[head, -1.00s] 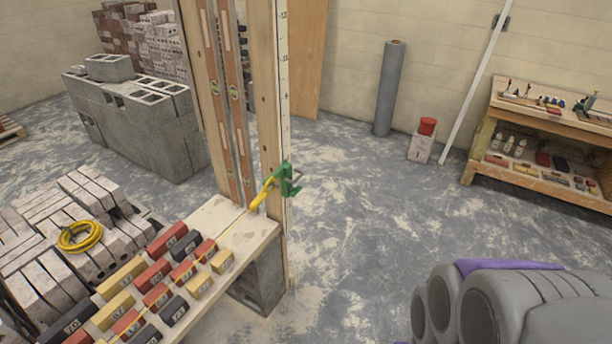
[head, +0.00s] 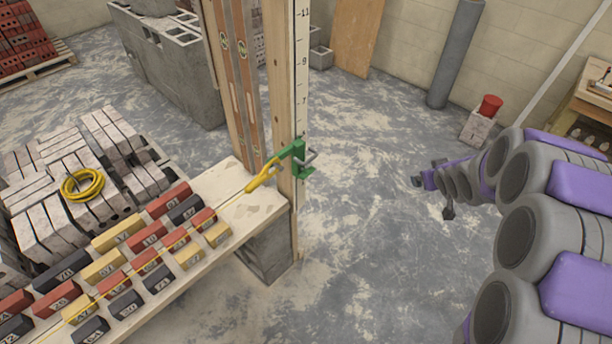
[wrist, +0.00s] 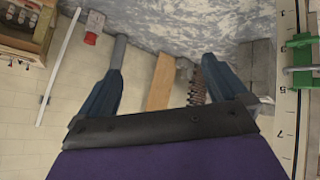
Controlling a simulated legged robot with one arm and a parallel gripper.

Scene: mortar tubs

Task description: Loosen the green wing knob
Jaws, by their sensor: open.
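A green clamp (head: 299,158) sits on the front edge of the upright wooden post, beside the white numbered scale. A small greyish wing-shaped piece sticks out on its right side; I cannot clearly tell the knob from the body. A yellow hook hangs on the clamp's left with a yellow line running over the plank. The clamp also shows at the right edge of the wrist view (wrist: 302,58), partly cut off. My gripper (head: 431,196) is open and empty, to the right of the clamp and well apart from it. Its two blue fingers (wrist: 165,60) are spread in the wrist view.
The post (head: 281,95) stands at the end of a plank (head: 250,205) bearing several numbered red, yellow and black blocks. Grey bricks with a yellow coil (head: 83,185) lie left. Open floor (head: 370,150) lies between the post and my arm.

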